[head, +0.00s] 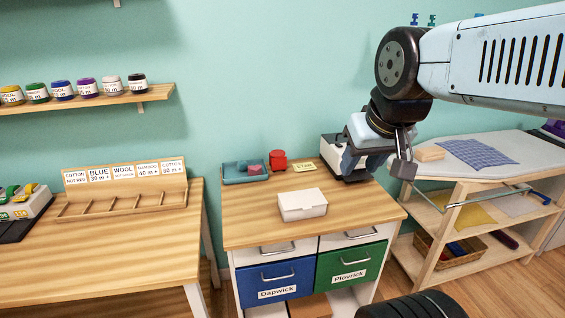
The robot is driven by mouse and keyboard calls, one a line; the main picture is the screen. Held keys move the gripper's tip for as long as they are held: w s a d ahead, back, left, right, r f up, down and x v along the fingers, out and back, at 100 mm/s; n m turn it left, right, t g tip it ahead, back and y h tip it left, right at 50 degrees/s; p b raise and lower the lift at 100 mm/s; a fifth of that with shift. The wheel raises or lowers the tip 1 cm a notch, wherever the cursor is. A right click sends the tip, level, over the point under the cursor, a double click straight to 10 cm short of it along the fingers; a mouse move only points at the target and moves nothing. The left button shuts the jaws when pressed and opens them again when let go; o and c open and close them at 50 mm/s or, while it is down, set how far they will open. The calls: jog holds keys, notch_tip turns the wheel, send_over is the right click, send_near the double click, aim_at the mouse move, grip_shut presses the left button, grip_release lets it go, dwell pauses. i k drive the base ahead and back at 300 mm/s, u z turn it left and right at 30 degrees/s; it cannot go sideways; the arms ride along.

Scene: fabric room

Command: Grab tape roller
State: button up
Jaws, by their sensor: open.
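I cannot tell for sure which thing is the tape roller. A small red object (278,160) stands at the back of the middle desk (240,205), between a teal tray and a small yellow card, and its details are too small to make out. My gripper (384,163) hangs from the arm at the upper right, above the desk's right back corner. It is open, with nothing seen between its fingers. It partly covers a white and black device (335,150) at the back right of the desk. The red object is well to the gripper's left.
A white box (302,205) sits mid-desk. The teal tray (240,172) and yellow card (304,166) flank the red object. Blue (275,280) and green (350,264) drawers are below. A shelf table (485,165) stands right, another table (100,243) left. The desk's front left is clear.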

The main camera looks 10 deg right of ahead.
aim_at(277, 158)
jog(key=u, duration=0.15)
jog(key=i, duration=0.95)
jog(key=z, duration=0.1)
